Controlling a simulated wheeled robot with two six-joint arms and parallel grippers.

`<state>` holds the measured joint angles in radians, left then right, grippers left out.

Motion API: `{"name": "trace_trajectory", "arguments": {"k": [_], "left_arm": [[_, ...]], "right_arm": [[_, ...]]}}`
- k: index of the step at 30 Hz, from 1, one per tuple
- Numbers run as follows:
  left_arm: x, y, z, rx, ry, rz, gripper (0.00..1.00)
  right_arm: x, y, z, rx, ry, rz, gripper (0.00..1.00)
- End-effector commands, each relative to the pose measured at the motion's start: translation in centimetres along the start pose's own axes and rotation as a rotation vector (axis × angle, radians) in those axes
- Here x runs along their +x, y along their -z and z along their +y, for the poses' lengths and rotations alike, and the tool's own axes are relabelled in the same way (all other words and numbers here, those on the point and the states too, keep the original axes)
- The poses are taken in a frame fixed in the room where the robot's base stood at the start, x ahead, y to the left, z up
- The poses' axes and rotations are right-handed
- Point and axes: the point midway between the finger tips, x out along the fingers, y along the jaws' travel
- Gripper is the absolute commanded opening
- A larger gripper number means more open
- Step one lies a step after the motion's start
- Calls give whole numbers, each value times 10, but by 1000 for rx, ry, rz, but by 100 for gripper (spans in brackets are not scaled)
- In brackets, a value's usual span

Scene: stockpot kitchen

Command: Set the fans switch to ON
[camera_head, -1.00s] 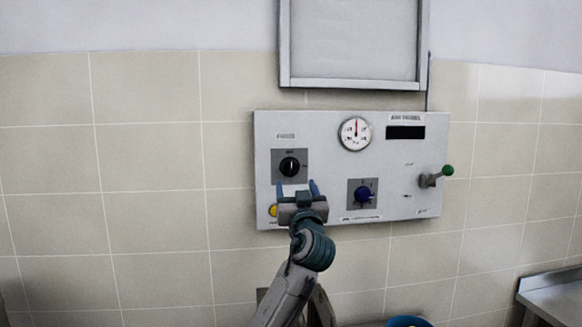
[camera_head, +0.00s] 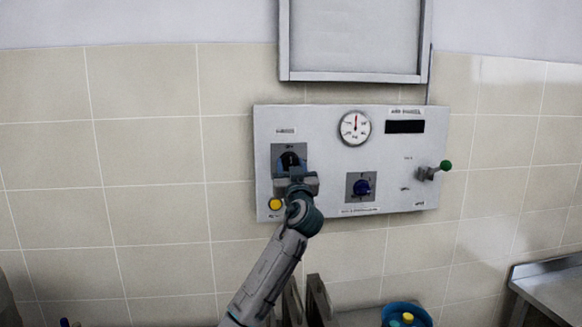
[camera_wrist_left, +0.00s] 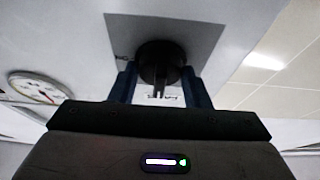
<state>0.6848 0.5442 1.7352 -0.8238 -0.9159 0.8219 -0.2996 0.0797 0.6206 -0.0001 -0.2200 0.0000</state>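The switch that I take for the fans switch is a black rotary knob (camera_head: 290,158) on a dark grey square plate, at the upper left of the pale wall panel (camera_head: 330,130). Its label is too small to read. My left gripper (camera_head: 291,165) is in front of the knob and hides its lower part. In the left wrist view the knob (camera_wrist_left: 160,60) lies between the two blue fingers of my left gripper (camera_wrist_left: 160,88). The fingers are apart, one on each side, with gaps to the narrow grip bar. My right gripper is not in view.
The panel also carries a round gauge (camera_head: 355,128), a black display (camera_head: 405,127), a blue knob (camera_head: 361,187), a yellow button (camera_head: 275,204) and a green-tipped lever (camera_head: 445,166). A blue container (camera_head: 405,312) stands below. A metal counter (camera_head: 550,290) is at the lower right.

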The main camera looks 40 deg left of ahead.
Motion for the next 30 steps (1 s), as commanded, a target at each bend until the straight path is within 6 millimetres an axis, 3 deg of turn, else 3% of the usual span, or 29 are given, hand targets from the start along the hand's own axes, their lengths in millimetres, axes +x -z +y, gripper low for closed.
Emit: {"name": "trace_trajectory", "arguments": {"k": [2,14,23,30], "left_arm": [[0,0,0,0,0,0,20],[0,0,-1,64,-26,1,20],[0,1,-2,269,-111,1,20],[2,4,-3,482,-199,1,20]], "right_arm": [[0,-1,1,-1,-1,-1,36],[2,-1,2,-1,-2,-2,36],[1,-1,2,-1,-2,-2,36],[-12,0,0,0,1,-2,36]]}}
